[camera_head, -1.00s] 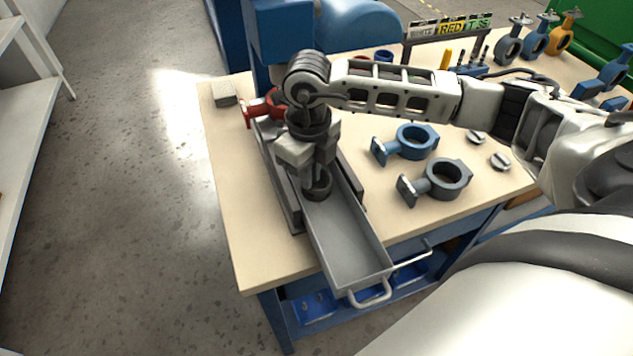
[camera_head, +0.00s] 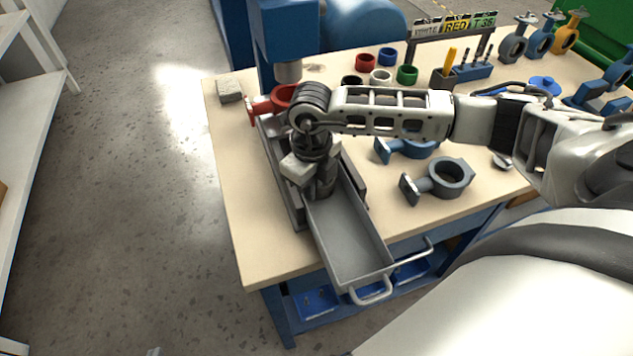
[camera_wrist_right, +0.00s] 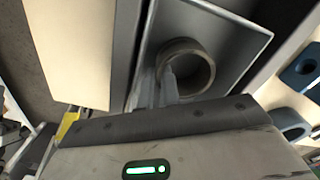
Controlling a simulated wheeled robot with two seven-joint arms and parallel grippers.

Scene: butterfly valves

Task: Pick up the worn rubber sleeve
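The worn rubber sleeve (camera_wrist_right: 190,66) is a dark grey-brown ring in the grey metal tray, seen in the right wrist view. In the head view my gripper hides most or all of it. Contact with the wall cannot be made out. My left gripper is not in view.
A red valve body (camera_head: 270,104) sits under the blue press (camera_head: 287,40) behind the tray. A grey valve body (camera_head: 447,178) and a blue one (camera_head: 412,147) stand right of the tray. Several coloured rings and a tool holder (camera_head: 472,70) are farther back. The table's front left is clear.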

